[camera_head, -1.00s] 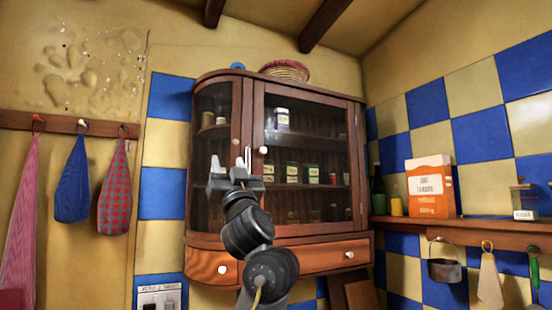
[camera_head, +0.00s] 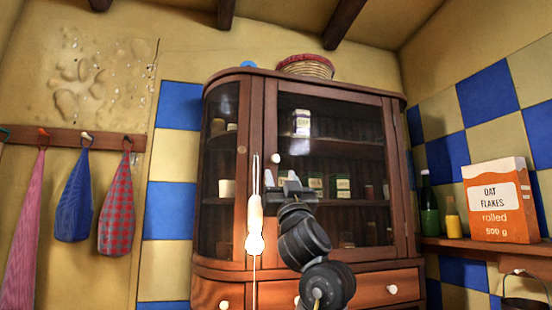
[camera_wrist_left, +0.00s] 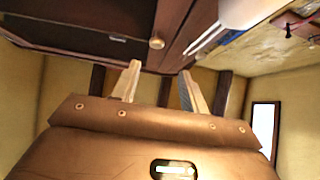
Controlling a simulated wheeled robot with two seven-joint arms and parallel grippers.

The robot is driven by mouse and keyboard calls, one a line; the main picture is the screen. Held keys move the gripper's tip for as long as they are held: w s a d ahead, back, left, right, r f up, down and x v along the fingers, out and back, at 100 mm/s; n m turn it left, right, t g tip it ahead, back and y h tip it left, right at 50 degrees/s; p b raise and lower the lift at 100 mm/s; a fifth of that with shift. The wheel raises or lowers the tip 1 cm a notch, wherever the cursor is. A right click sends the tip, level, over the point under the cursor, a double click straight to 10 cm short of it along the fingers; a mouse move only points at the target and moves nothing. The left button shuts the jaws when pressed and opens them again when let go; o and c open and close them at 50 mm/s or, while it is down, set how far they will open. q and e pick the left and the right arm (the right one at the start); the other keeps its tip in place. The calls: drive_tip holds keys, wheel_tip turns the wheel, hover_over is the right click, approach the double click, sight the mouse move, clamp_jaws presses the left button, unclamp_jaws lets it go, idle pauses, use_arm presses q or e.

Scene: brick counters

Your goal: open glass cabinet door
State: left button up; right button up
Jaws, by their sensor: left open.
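The cabinet (camera_head: 318,279) is dark wood with a glazed front, and its glass door (camera_head: 340,200) looks shut. A round pale knob (camera_head: 276,158) sits on the door frame's left side; it also shows in the left wrist view (camera_wrist_left: 156,42). My left gripper (camera_head: 281,178) is open and empty just below the knob in the head view. In the left wrist view its two fingertips (camera_wrist_left: 160,70) are spread, with the knob beyond and between them, apparently not touching. My right gripper is not in view.
A pale two-pronged thing (camera_head: 255,225) shows upright left of my gripper; I cannot tell what it is. A drawer (camera_head: 355,289) lies below the door. Cloths (camera_head: 73,200) hang at left. An oat flakes box (camera_head: 498,200) stands on the right shelf.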

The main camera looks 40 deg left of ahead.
sight(276, 161)
use_arm(q)
drive_tip(key=w+a+r, duration=0.1)
drive_tip(key=w+a+r+p, duration=0.1)
drive_tip(key=w, duration=0.1)
drive_tip(key=shift+a+r+p, duration=0.15)
drive_tip(key=shift+r+p, duration=0.05)
drive_tip(key=shift+p, duration=0.1)
drive_tip(key=p+x, duration=0.1)
drive_tip(key=x, duration=0.2)
drive_tip(key=shift+s+a+r+p, duration=0.2)
drive_tip(key=shift+a+r+p, duration=0.1)
drive_tip(key=shift+r+p, duration=0.1)
drive_tip(key=shift+w+a+r, duration=0.1)
drive_tip(key=shift+a+r, duration=0.05)
drive_tip(key=shift+a, duration=0.05)
drive_tip(key=shift+w+a, duration=0.15)
drive_tip(key=shift+w, duration=0.2)
drive_tip(key=shift+s, duration=0.15)
drive_tip(key=c, duration=0.3)
clamp_jaws()
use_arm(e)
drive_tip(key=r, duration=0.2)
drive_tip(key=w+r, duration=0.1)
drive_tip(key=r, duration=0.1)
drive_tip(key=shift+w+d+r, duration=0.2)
